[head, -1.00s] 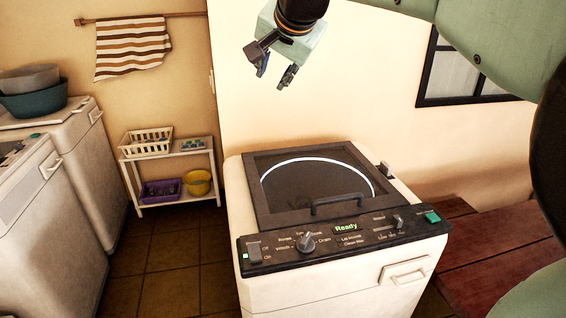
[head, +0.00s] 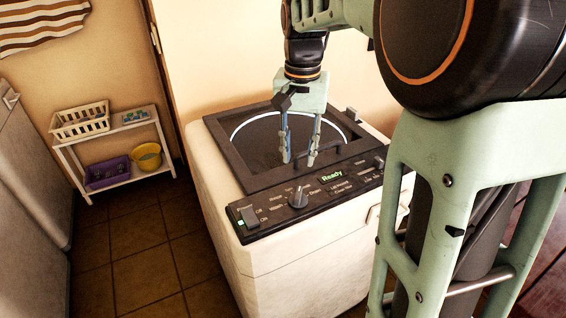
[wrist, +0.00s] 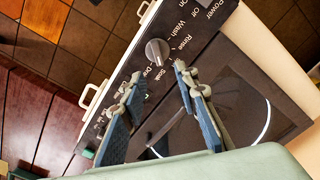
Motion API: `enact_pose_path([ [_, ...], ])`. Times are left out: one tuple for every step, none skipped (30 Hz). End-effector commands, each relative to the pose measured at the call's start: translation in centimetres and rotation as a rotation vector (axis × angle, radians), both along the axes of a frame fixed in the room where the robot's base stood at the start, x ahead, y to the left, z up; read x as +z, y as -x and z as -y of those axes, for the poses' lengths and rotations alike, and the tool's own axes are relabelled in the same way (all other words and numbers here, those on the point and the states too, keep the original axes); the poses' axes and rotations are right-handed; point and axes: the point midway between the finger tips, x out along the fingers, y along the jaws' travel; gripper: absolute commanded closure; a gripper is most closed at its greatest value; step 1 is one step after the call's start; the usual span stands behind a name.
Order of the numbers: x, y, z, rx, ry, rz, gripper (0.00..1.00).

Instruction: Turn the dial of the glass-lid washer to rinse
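The glass-lid washer (head: 262,262) stands in the middle of the head view, lid closed, with a black front panel and a green "Ready" display (head: 331,176). Its round grey dial (head: 298,198) sits left of the display. In the wrist view the dial (wrist: 157,50) is unobstructed, with Wash, Rinse, Soak and Drain labels around it. I cannot tell for sure which label its pointer faces. My gripper (head: 298,161) is open and empty, fingers pointing down over the front of the lid, just behind the dial. The fingers appear apart from the dial.
A power switch (head: 249,215) is at the panel's left end and a small slider knob (head: 379,162) at its right. The lid handle (head: 318,156) lies close to my fingers. A white shelf (head: 112,155) with baskets stands at the left. Tiled floor (head: 150,265) is clear.

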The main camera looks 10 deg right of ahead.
Motion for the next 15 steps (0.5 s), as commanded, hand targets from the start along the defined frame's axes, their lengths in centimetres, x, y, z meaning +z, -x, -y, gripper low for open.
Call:
enact_pose_path([
  [-0.3,0.3,0.1,0.001,-0.002,-0.013,0.72],
  [-0.5,0.4,0.2,0.001,-0.002,-0.019,0.72],
  [-0.7,0.5,0.2,0.002,-0.003,-0.023,0.72],
  [-0.9,0.6,0.2,0.002,-0.003,-0.026,0.72],
  [-1.1,0.6,0.2,0.002,-0.003,-0.027,0.72],
  [-1.5,0.6,0.2,0.002,-0.003,-0.027,0.72],
  [-1.9,0.6,0.2,0.003,-0.003,-0.026,0.72],
  [-2.4,0.6,0.2,0.003,-0.002,-0.027,0.72],
  [-3.1,0.6,0.2,0.003,-0.002,-0.027,0.72],
  [-3.6,0.6,0.2,0.003,-0.002,-0.027,0.72],
  [-4.2,0.6,0.2,0.003,-0.003,-0.028,0.72],
  [-5.0,0.6,0.2,0.003,-0.003,-0.028,0.72],
  [-5.6,0.6,0.2,0.003,-0.002,-0.027,0.72],
  [-6.2,0.7,0.2,0.003,-0.003,-0.028,0.72],
  [-6.9,0.6,0.2,0.003,-0.003,-0.027,0.72],
])
